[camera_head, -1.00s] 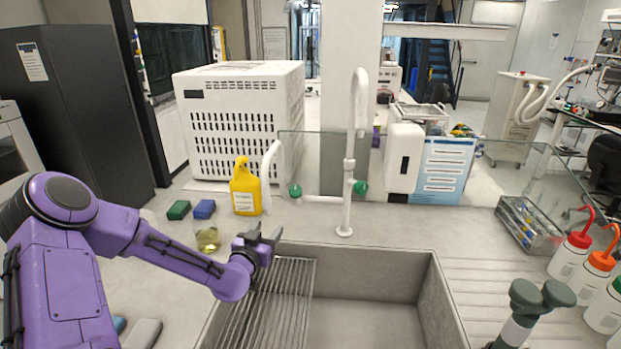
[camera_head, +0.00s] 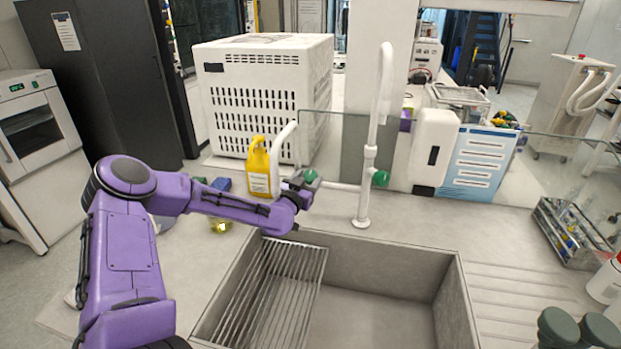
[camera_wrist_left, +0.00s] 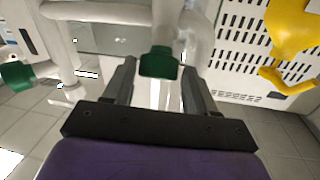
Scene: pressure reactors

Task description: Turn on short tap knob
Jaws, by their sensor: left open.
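The short tap (camera_head: 284,150) is a low white spout at the back of the sink, with a green knob (camera_head: 311,177) at its base. My left gripper (camera_head: 303,186) is open at this knob. In the left wrist view, the green knob (camera_wrist_left: 157,63) shows between the two spread fingers of the left gripper (camera_wrist_left: 158,75). I cannot tell whether a finger touches it. The tall tap (camera_head: 370,130) stands to the right with its own green knob (camera_head: 380,178). My right gripper is not in view.
The sink (camera_head: 380,255) lies in front, with a wire rack (camera_head: 285,285) over its left part. A yellow bottle (camera_head: 259,170) stands just left of the short tap. A white perforated box (camera_head: 265,100) is behind. A glass panel (camera_head: 330,140) runs behind the taps.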

